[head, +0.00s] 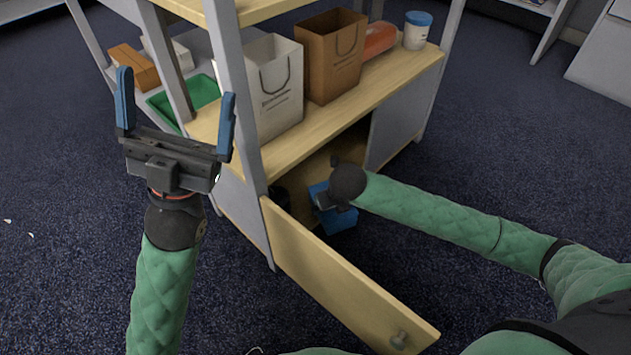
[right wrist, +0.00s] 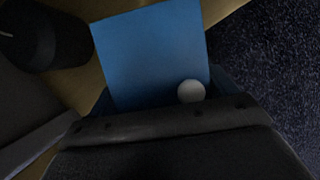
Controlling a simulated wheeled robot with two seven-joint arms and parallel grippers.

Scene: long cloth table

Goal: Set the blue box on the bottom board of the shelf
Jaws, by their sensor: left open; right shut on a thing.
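The blue box (head: 342,221) is at the opening of the shelf's lower compartment, partly hidden by my right gripper (head: 328,198). That gripper is shut on the box, which also fills the middle of the right wrist view (right wrist: 150,55). The bottom board (head: 312,172) of the shelf shows as pale wood inside the compartment. I cannot tell whether the box touches it. My left gripper (head: 176,84) is open and empty, raised in front of the shelf's left side.
A wooden door (head: 335,285) stands open in front of the compartment. A dark cylinder (head: 279,197) stands inside, left of the box; the right wrist view shows it too (right wrist: 45,38). The board above holds a white bag (head: 273,85), a brown bag (head: 331,55) and a tub (head: 417,31).

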